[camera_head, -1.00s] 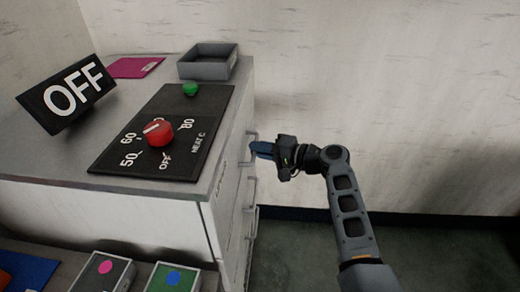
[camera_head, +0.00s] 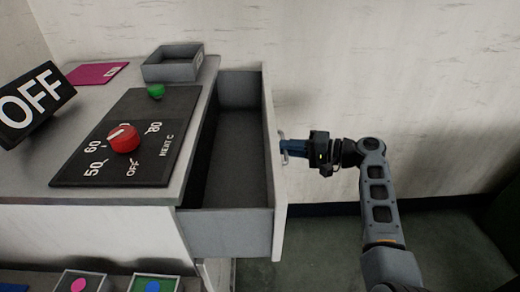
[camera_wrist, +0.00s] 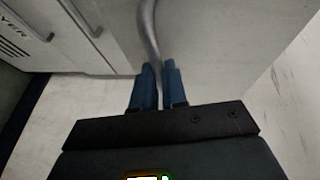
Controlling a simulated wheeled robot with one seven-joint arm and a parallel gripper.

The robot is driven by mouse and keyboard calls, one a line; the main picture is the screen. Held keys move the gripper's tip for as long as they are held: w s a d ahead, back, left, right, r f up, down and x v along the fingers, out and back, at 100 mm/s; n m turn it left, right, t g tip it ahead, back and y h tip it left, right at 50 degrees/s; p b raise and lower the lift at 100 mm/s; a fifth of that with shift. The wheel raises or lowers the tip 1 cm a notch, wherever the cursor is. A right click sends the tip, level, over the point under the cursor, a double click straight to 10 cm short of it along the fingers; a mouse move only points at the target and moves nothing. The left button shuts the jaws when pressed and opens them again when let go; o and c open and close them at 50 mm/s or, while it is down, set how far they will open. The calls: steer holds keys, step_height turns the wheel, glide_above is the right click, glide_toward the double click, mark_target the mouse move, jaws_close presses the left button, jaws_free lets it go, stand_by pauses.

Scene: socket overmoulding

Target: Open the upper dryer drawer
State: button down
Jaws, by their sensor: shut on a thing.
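The upper dryer drawer (camera_head: 225,226) stands pulled out to the right of the white dryer cabinet (camera_head: 95,232). Its dark inside looks empty. My gripper (camera_head: 284,148) is at the drawer's outer face, shut on the drawer handle (camera_head: 281,137). In the wrist view the blue fingers of my gripper (camera_wrist: 158,88) close around the curved metal handle (camera_wrist: 149,28). The part of the handle between the fingers is partly hidden.
On the dryer top are a control panel with a red knob (camera_head: 123,138) and a green button (camera_head: 155,91), an OFF sign (camera_head: 35,100), a grey tray (camera_head: 172,66) and a magenta sheet (camera_head: 97,74). A wall stands behind. Small boxes (camera_head: 80,284) sit at lower left.

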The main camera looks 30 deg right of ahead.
steer(key=s+d, duration=0.4)
steer(key=d, duration=0.3)
steer(key=shift+s+d+b, duration=0.15)
steer(key=shift+d+b, duration=0.05)
steer(key=shift+b, duration=0.15)
steer(key=c, duration=1.2)
jaws_free()
steer(key=shift+o, duration=0.2)
steer(key=v, duration=0.7)
steer(key=shift+s+d+b, duration=0.2)
steer(key=shift+s+b, duration=0.1)
steer(key=shift+b, duration=0.05)
